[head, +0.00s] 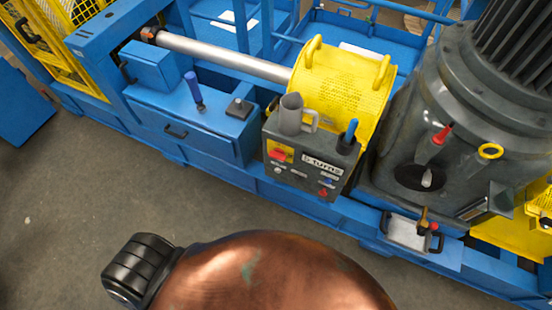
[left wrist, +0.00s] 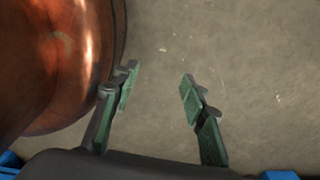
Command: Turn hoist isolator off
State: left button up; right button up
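A dark grey control box (head: 312,166) stands at the front of the blue machine, in the middle of the head view. On its front face is a red switch on a yellow plate (head: 280,152), which looks like an isolator; I cannot read its position or a hoist label. Small buttons and a white label reading something like "turns" (head: 322,165) are beside it. My left gripper (left wrist: 159,75) shows in the left wrist view, open and empty over bare floor, with no control between its fingers. Neither gripper shows in the head view.
A grey jug (head: 291,114) and a blue-handled item (head: 348,133) are on the box top. A yellow guard (head: 340,80) is behind it. A blue lever (head: 194,88) is to the left, a large grey motor (head: 450,110) to the right.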

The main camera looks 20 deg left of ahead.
aim_at(278, 154)
jog(key=z, duration=1.2)
jog(key=k, duration=1.25)
jog(key=u, duration=1.65)
jog(key=i, duration=0.5)
jog(key=u, duration=0.1)
